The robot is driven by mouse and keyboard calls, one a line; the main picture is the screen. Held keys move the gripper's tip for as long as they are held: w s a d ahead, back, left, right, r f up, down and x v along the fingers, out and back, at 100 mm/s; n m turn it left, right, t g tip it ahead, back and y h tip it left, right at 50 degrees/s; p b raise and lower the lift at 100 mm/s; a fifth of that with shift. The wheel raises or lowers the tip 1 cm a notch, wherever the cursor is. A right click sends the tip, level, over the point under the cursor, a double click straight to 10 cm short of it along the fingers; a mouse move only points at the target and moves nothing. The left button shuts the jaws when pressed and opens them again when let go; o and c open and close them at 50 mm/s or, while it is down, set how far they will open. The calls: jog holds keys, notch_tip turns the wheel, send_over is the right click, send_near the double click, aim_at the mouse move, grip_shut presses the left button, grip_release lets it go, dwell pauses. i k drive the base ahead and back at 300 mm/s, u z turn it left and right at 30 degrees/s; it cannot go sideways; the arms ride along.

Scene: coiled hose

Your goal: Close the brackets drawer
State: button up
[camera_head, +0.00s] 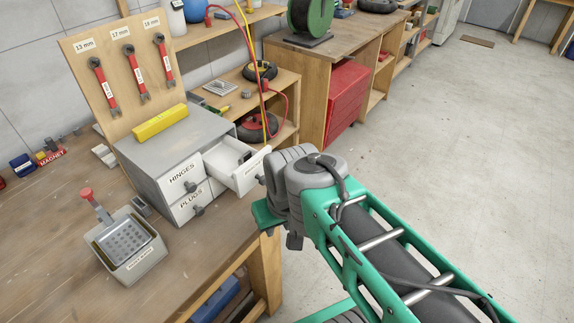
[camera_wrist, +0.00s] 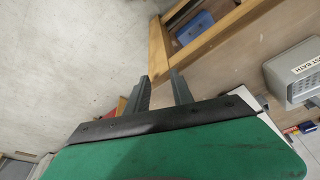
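The open drawer (camera_head: 243,172) sticks out of the top right of a small grey cabinet (camera_head: 167,152) on the workbench. Its front label is partly hidden and too small to read surely. The drawers labelled HINGES (camera_head: 181,175) and PLUGS (camera_head: 190,203) are shut. My wrist is just right of the open drawer's front, and it hides my fingers in the head view. In the wrist view my gripper (camera_wrist: 158,77) has its two fingers apart with nothing between them. I cannot tell whether it touches the drawer.
A yellow block (camera_head: 160,122) lies on the cabinet. A grey bath box (camera_head: 128,246) with a red-handled basket stands front left on the workbench (camera_head: 60,240). A tool board (camera_head: 118,65) stands behind. Shelves with hoses are beyond. The floor (camera_head: 450,130) at right is clear.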

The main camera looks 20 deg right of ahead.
aim_at(221, 159)
jog(key=k, duration=0.5)
jog(key=u, duration=1.1)
jog(key=i, duration=0.2)
jog(key=z, duration=0.2)
